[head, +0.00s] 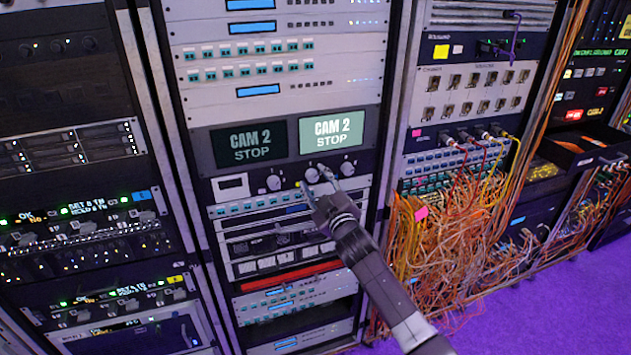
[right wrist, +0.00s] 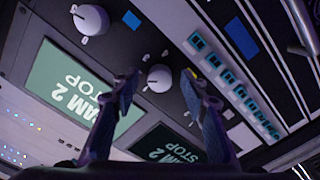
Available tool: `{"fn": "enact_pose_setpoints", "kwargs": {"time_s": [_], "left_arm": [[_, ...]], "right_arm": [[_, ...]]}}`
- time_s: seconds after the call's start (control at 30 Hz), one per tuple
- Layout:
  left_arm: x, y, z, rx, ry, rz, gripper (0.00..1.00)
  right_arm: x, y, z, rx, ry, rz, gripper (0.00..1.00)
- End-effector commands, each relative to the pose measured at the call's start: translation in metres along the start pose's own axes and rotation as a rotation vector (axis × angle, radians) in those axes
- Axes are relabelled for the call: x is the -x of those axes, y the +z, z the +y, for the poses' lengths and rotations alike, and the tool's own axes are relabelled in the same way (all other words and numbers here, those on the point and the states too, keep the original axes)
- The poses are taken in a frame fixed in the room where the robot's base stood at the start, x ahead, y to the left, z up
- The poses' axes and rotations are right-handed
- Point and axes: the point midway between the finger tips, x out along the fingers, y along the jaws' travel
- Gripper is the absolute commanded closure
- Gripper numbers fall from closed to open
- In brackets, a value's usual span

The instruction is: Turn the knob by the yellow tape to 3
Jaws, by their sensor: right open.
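A small round knob (head: 312,175) is the middle one of three in a row below two CAM 2 STOP screens. It also shows in the right wrist view (right wrist: 160,78). A small yellow patch (right wrist: 197,72), which looks like the yellow tape, is beside this knob, partly behind a finger. My right gripper (head: 321,184) is at the panel in front of the middle knob. In the right wrist view its open fingers (right wrist: 159,79) appear on either side of the knob; contact cannot be told. The knob's setting is too small to read. My left gripper is not in view.
Knobs flank it on the left (head: 273,183) and right (head: 347,168). The dark screen (head: 249,143) and bright screen (head: 332,132) are just above. Orange cables (head: 455,240) hang from the rack at the right. Purple floor (head: 545,305) is clear in front.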

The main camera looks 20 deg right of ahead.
Motion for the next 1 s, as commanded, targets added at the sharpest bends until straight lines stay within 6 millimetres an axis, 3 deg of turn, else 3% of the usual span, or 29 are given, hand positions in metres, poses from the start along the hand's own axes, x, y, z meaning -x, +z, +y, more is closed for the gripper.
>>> {"fn": "enact_pose_setpoints", "kwargs": {"time_s": [0.13, 0.5, 1.0], "left_arm": [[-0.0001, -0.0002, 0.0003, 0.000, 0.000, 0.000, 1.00], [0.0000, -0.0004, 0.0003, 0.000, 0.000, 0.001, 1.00], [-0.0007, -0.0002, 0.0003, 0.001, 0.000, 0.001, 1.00]], "right_arm": [[0.0002, 0.0002, -0.0001, 0.000, 0.000, 0.000, 0.61], [0.0004, 0.0005, -0.0002, 0.000, 0.000, -0.001, 1.00], [0.0005, 0.0011, -0.0009, -0.152, 0.000, -0.002, 1.00]]}}
